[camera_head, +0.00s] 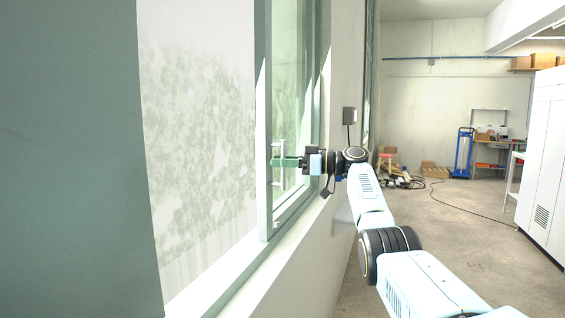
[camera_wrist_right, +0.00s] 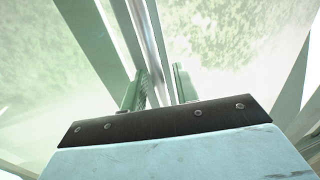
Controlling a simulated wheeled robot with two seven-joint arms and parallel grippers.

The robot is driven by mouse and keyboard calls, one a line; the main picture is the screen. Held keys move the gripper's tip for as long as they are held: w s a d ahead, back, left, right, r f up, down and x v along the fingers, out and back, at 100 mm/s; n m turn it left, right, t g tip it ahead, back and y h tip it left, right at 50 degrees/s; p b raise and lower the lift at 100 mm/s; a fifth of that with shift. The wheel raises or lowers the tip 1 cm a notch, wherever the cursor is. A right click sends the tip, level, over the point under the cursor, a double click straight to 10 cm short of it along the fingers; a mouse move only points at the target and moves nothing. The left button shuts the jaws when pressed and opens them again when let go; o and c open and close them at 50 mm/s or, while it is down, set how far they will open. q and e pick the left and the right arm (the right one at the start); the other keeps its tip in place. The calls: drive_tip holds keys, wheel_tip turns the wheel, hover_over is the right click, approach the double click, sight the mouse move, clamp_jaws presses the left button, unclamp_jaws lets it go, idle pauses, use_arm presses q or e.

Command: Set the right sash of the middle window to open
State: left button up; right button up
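The green-framed window sash (camera_head: 265,120) with pale glass stands upright along the left wall in the head view. A vertical silver bar handle (camera_head: 282,150) is on its near stile. My right gripper (camera_head: 285,162) is at the handle, with its green fingers level across it. In the right wrist view the handle (camera_wrist_right: 150,45) runs between the two fingers (camera_wrist_right: 160,88), which are close together on either side and appear shut on it. Contact at the fingertips is partly hidden by the gripper body. My left gripper is not in view.
A wide bright pane or opening (camera_head: 200,130) lies left of the sash, with a large teal panel (camera_head: 70,160) nearer. The pale sill (camera_head: 245,275) runs below. Floor (camera_head: 460,225) to the right is mostly clear; a white cabinet (camera_head: 545,160) stands at far right.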

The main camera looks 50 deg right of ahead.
drive_tip(key=shift+s+d, duration=0.2)
drive_tip(key=shift+s, duration=0.05)
drive_tip(key=b+v, duration=0.1)
drive_tip(key=v, duration=1.1)
drive_tip(key=shift+s+d+b, duration=0.2)
drive_tip(key=shift+s+b, duration=0.2)
